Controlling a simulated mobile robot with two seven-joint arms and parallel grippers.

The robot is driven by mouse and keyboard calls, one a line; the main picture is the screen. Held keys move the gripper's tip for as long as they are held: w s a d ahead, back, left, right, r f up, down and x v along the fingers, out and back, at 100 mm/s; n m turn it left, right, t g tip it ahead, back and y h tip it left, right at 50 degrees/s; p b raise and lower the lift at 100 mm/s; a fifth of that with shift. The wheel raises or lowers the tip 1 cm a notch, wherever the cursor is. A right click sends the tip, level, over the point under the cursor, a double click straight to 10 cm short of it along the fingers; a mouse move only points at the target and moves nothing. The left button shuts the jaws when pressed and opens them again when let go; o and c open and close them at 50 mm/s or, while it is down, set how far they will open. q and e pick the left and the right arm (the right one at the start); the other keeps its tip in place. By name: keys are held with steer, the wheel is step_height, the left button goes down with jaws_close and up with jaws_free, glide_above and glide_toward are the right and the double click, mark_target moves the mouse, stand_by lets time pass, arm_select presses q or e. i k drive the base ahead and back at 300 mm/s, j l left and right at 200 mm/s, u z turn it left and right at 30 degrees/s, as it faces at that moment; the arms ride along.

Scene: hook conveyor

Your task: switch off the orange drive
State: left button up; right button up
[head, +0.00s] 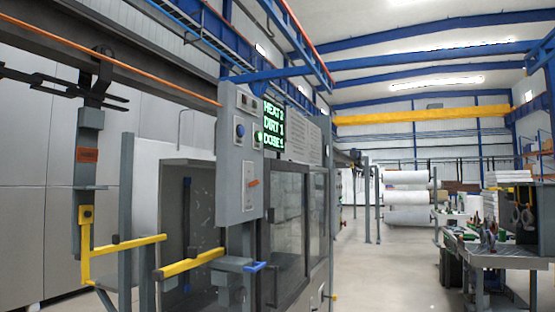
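A grey control panel (228,165) stands upright left of the middle in the head view. On its lower part sits a small switch plate (250,200) with a short orange handle (253,183), slightly tilted from level. Above it are a dark blue knob (240,131) and a green button (258,136). An orange label or block (87,155) shows on the grey hanging unit at the left. I cannot tell which orange part belongs to the drive. Neither of my grippers is in view.
Yellow bars (190,262) and a blue-tipped lever (255,267) jut out low in front. A tool bench (490,250) stands right. Floor between (390,270) is clear.

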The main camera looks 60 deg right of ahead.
mark_target(256, 182)
steer(key=z, duration=1.6)
steer(key=i+l+u, duration=0.1)
steer(key=u, duration=0.3)
steer(key=l+u, duration=0.1)
steer(key=u, duration=0.35)
steer(key=i+l+u, duration=0.1)
steer(key=u, duration=0.3)
steer(key=l+u, duration=0.25)
steer(key=l, duration=0.2)
steer(key=i+l+u, duration=0.1)
steer(key=l+u, duration=0.2)
steer(key=l, duration=0.2)
steer(key=l+u, duration=0.3)
steer(key=l, duration=1.2)
steer(key=k+l+u, duration=0.1)
steer(key=l, duration=0.5)
steer(key=k+l, duration=0.1)
steer(key=l, duration=0.5)
steer(key=u, duration=0.05)
